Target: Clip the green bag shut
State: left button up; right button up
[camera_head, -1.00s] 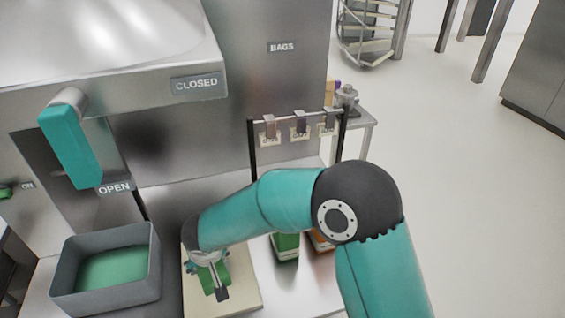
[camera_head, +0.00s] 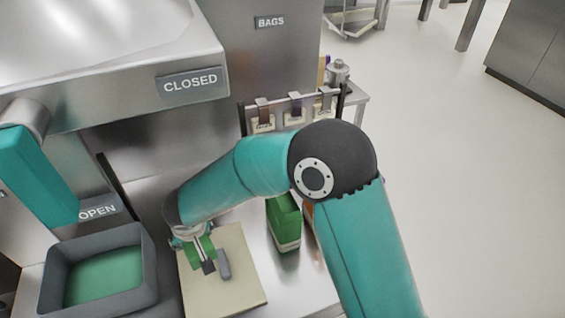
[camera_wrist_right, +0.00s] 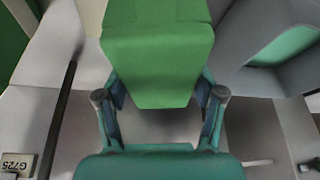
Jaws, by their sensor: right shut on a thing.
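My right gripper (camera_head: 203,258) is low over the pale board (camera_head: 245,290) in the head view, shut on a green bag (camera_head: 192,250). In the right wrist view the green bag (camera_wrist_right: 158,65) sits between the two fingers of the right gripper (camera_wrist_right: 160,100). My wrist hides most of the bag in the head view. A small grey clip-like piece (camera_head: 224,264) lies on the board just right of the gripper. My left gripper is not in view.
A grey bin (camera_head: 150,270) with a green inside stands left of the board. Another green bag (camera_head: 284,215) stands right of it, partly beside my arm. A rack of tags (camera_head: 295,112) stands behind. A teal lever (camera_head: 40,175) hangs at left by CLOSED and OPEN signs.

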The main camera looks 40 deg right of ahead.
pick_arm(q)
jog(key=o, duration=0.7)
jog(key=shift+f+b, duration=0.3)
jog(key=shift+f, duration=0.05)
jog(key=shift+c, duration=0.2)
pick_arm(e)
jog(key=s+d+r+m+b, duration=0.1)
jog(key=d+r, duration=0.3)
jog(key=d, duration=0.4)
jog(key=s+d+r+m+h, duration=0.1)
jog(key=d+r, duration=0.3)
jog(key=d, duration=0.4)
jog(key=s+d+r+m+b, duration=0.1)
jog(key=d+r, duration=0.4)
jog(key=d, duration=0.3)
jog(key=shift+w+d+f+b, duration=0.1)
jog(key=shift+d+f+b, duration=0.05)
jog(key=shift+f+b, duration=1.95)
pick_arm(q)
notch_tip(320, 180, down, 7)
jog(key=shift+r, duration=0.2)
pick_arm(e)
jog(key=shift+f, duration=0.95)
pick_arm(q)
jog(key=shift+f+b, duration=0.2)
jog(key=shift+b, duration=0.25)
pick_arm(e)
jog(key=shift+r, duration=0.1)
